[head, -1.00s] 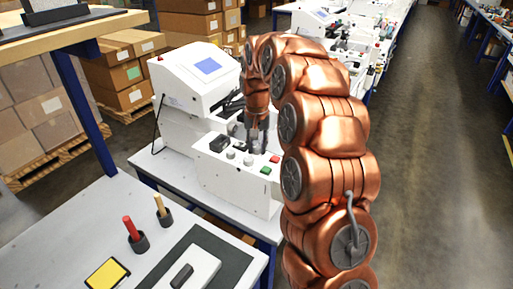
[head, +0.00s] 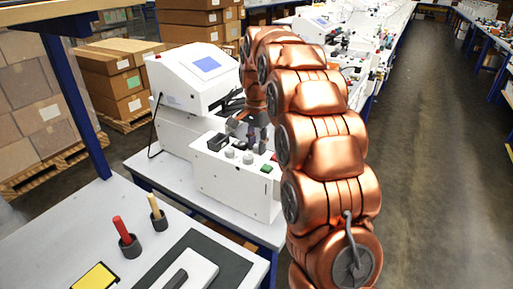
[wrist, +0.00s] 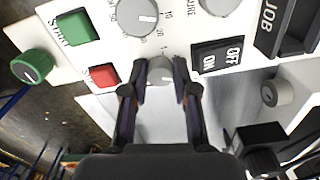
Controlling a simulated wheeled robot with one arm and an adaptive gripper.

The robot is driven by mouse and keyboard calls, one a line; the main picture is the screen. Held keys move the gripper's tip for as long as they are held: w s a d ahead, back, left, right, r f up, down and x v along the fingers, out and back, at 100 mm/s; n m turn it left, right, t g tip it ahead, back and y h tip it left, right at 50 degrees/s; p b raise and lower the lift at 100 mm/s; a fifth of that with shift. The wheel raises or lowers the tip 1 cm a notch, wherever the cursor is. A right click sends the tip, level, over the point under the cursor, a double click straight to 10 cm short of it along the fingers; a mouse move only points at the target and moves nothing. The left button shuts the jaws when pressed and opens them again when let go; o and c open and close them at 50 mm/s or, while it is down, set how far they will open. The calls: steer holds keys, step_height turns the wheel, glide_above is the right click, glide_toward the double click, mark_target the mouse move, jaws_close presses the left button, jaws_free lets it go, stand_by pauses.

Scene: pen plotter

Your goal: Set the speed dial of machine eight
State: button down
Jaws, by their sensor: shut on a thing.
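The machine's white control box (head: 235,185) stands on a bench in the head view. In the wrist view, my gripper (wrist: 160,72) has its two fingers on either side of a small grey knob (wrist: 161,70) and is shut on it. A "1" shows beside this knob; its name cannot be read. A larger grey dial (wrist: 138,15) marked 10, 20 and 30 sits beyond it, with another dial (wrist: 214,4) to its right, cut off by the frame. In the head view, my gripper (head: 251,140) is low over the box, and the gripped knob is hidden. No machine number is readable.
Green (wrist: 77,27) and red (wrist: 103,76) buttons lie left of the gripped knob, an ON/OFF switch (wrist: 217,56) right of it. The white machine head with a blue screen (head: 190,80) stands behind the box. A pen cup (head: 130,246) is on the near bench.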

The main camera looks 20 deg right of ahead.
mark_target(257, 146)
steer(key=shift+d, duration=0.1)
stand_by(0.3)
steer(key=c, duration=1.2)
jaws_free()
steer(key=shift+s+m, duration=0.1)
steer(key=shift+m, duration=0.2)
steer(key=shift+r, duration=0.15)
steer(key=shift+r, duration=0.25)
step_height(257, 146, up, 6)
steer(key=shift+f, duration=0.25)
steer(key=shift+r, duration=0.6)
